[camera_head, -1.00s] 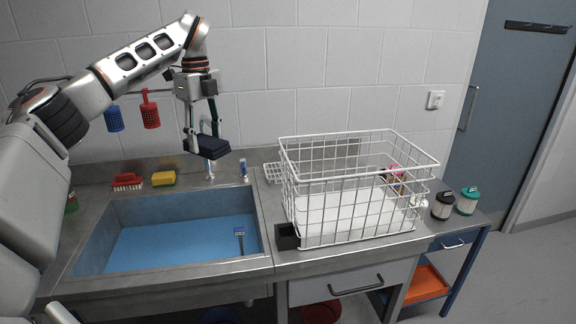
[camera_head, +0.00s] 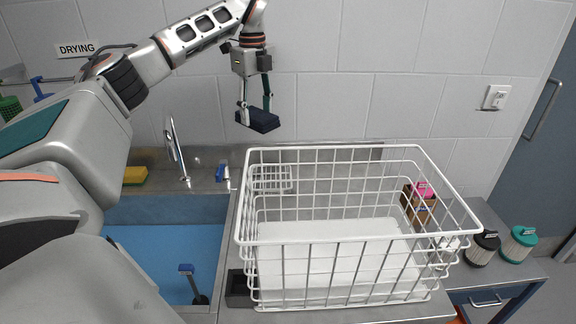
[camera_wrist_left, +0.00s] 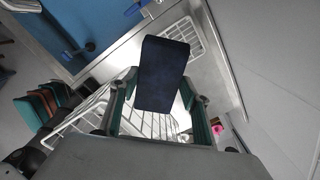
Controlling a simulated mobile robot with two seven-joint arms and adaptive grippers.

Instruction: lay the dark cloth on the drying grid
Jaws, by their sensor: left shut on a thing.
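The dark navy cloth (camera_head: 258,120) is a folded pad, held in the air near the back wall, above the counter. My left gripper (camera_head: 255,104) is shut on it from above. In the left wrist view the cloth (camera_wrist_left: 162,72) hangs between the fingers. The drying grid (camera_head: 270,179) is a small white wire rack lying on the counter behind the basket, partly seen through its wires. The grid also shows beyond the cloth in the left wrist view (camera_wrist_left: 181,38); the cloth is above it and apart from it. My right gripper is not in view.
A large white wire basket (camera_head: 340,245) stands on the counter in front of the grid. The blue sink (camera_head: 165,255) with a tap (camera_head: 176,150) is to the left. A yellow sponge (camera_head: 135,175) lies behind the sink. Two lidded jars (camera_head: 518,244) stand far right.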

